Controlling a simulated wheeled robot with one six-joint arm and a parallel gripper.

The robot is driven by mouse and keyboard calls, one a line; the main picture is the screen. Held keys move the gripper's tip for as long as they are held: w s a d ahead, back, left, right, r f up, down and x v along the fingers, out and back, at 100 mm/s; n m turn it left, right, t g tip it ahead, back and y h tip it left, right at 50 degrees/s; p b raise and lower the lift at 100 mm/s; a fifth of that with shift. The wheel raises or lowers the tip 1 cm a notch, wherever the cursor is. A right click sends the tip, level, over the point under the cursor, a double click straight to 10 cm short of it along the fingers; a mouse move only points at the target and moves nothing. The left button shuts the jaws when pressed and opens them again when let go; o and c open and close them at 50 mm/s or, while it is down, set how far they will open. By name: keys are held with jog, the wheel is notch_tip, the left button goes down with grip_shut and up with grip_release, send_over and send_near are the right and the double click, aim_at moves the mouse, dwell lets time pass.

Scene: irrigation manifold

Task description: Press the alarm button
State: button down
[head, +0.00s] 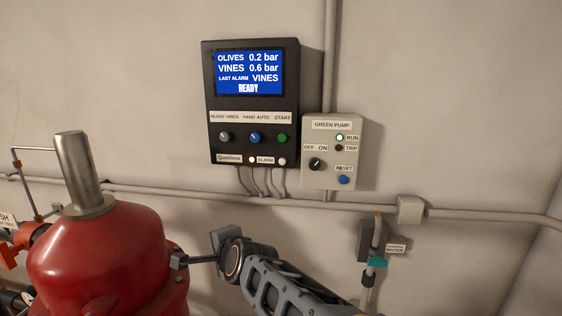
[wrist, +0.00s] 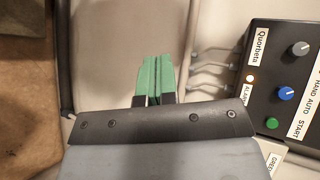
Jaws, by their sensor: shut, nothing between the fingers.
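The black control panel (head: 208,100) hangs on the wall in the head view. In the wrist view the panel is turned sideways at the right, with the lit lamp (wrist: 250,78) showing; the pale button is not visible there. My gripper (head: 177,262) is shut and empty, below and left of the panel, pointing left by the red tank. Its green fingertips (wrist: 155,76) are together in the wrist view.
The panel also has a grey knob (head: 224,137), a blue knob (head: 254,138) and a green START button (head: 282,138). The GREEN PUMP box (head: 350,150) adjoins it at right. The red tank (head: 95,255) stands close to my gripper. Pipes (head: 150,190) and cables run below the panel.

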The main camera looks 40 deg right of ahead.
aim_at(281, 162)
jog(key=d+r+m+h+p, duration=0.1)
jog(key=d+r+m+h, duration=0.4)
jog(key=m, duration=0.8)
jog(key=d+r+m+h, duration=0.6)
jog(key=d+m, duration=0.4)
jog(key=m, duration=0.3)
jog(key=shift+w+r+h+p, duration=0.15)
jog(key=shift+w+h+p, duration=0.25)
jog(key=shift+h, duration=0.4)
jog(key=shift+d, duration=0.1)
jog(key=p+x, duration=0.4)
jog(key=x, duration=1)
jog(key=shift+p, duration=0.35)
jog(key=shift+w, duration=0.1)
